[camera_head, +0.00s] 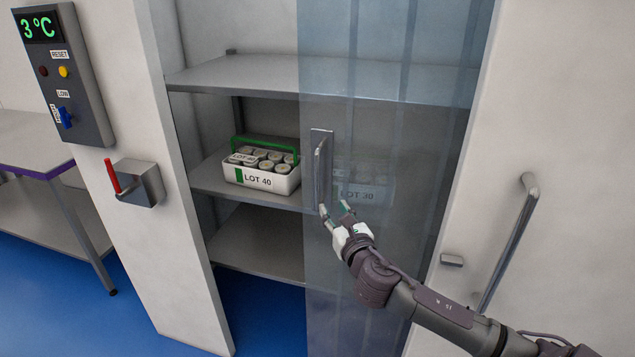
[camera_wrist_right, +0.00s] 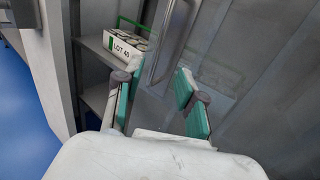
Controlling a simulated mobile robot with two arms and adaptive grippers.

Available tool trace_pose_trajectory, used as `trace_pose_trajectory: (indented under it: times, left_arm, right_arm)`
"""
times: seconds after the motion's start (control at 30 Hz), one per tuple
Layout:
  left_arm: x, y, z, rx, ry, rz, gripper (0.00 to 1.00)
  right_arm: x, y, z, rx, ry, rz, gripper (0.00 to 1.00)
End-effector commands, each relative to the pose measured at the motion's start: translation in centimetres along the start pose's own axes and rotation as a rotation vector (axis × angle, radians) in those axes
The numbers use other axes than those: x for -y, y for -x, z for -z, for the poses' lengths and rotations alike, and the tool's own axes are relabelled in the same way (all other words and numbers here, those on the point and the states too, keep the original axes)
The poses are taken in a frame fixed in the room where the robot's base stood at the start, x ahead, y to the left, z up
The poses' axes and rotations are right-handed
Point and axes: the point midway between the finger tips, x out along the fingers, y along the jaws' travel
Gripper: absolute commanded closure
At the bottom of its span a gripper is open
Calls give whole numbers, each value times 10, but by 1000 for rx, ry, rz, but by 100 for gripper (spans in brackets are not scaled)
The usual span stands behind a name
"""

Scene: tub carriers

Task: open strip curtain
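The strip curtain (camera_head: 400,130) is a translucent bluish sheet of strips. It covers the right part of the shelf opening, and the left part is uncovered. Its upright metal handle (camera_head: 321,172) is near the curtain's left edge. My right gripper (camera_head: 337,212) is at the lower end of the handle. In the right wrist view the fingers (camera_wrist_right: 156,82) are spread apart, with the handle (camera_wrist_right: 168,45) beyond and between them. I cannot tell whether a finger touches it. My left gripper is not in view.
A white LOT 40 carrier (camera_head: 262,168) with a green handle stands on the middle shelf in the uncovered part. A LOT 30 carrier (camera_head: 362,193) shows dimly behind the curtain. A control panel (camera_head: 66,72) and red lever (camera_head: 112,176) are at left. A door handle (camera_head: 510,240) is at right.

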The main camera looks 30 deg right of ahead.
Motion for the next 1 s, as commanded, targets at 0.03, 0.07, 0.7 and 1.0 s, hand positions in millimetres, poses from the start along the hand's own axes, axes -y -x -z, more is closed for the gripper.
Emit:
trace_pose_trajectory:
  times: [0.03,0.07,0.7,1.0]
  left_arm:
    - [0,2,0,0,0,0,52]
    - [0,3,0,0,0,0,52]
    - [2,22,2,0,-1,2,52]
    - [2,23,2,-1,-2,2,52]
  right_arm:
    - [0,-5,-1,0,0,2,61]
    - [0,-9,-1,0,-1,2,61]
    - [0,-125,1,-3,-8,1,61]
    - [0,-134,2,-4,-6,-1,61]
